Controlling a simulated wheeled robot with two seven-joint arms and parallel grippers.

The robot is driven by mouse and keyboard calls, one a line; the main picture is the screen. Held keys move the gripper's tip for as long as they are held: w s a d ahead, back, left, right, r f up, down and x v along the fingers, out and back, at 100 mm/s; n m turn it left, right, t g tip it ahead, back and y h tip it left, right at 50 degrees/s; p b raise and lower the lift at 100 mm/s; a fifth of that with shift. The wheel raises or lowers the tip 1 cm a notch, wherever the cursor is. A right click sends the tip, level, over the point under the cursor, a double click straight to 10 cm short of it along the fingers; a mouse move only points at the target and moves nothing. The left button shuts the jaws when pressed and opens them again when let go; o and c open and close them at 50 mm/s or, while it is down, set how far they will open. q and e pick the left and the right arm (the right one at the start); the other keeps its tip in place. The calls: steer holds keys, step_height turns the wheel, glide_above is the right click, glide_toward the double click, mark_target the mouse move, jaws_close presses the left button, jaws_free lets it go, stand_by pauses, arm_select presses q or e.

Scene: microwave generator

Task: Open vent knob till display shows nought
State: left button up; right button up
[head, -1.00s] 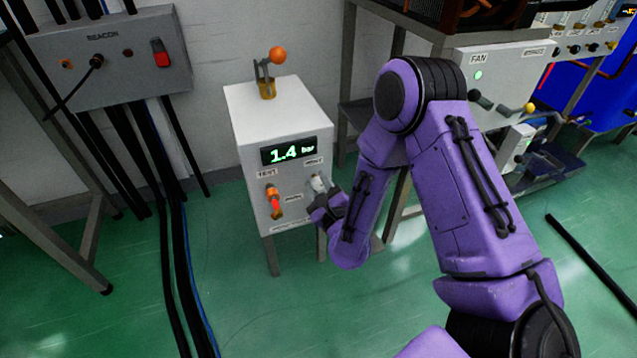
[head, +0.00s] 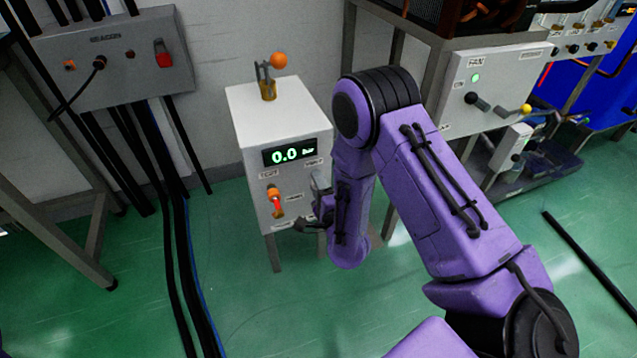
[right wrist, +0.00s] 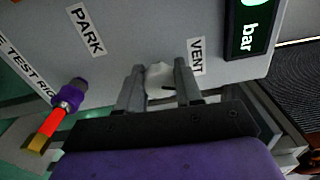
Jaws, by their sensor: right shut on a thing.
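The white pressure cabinet (head: 240,170) stands on legs with a green display (head: 289,153) on its front. The display reads 0.0 bar; only its end shows in the right wrist view (right wrist: 250,28). The vent knob (right wrist: 160,78) is pale, beside the VENT label (right wrist: 196,57). My right gripper (right wrist: 160,85) has a finger on each side of the knob and is shut on it. In the head view my right gripper (head: 318,205) is at the cabinet's lower right front, and the knob is mostly hidden. My left gripper is not in view.
A red and orange lever (head: 276,203) sits left of the vent knob; it also shows in the right wrist view (right wrist: 52,120). An orange ball-topped valve (head: 278,62) stands on the cabinet. A BEACON box (head: 110,65) and cables are at left. A FAN panel (head: 490,85) is at right.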

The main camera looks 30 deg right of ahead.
steer(key=shift+a+n, duration=0.1)
steer(key=shift+n, duration=0.9)
steer(key=shift+f, duration=0.1)
steer(key=o, duration=1)
steer(key=shift+o, duration=0.2)
steer(key=shift+s, duration=0.15)
steer(key=p+v, duration=0.1)
steer(key=v, duration=0.9)
steer(key=shift+s+p, duration=0.2)
steer(key=shift+p, duration=0.1)
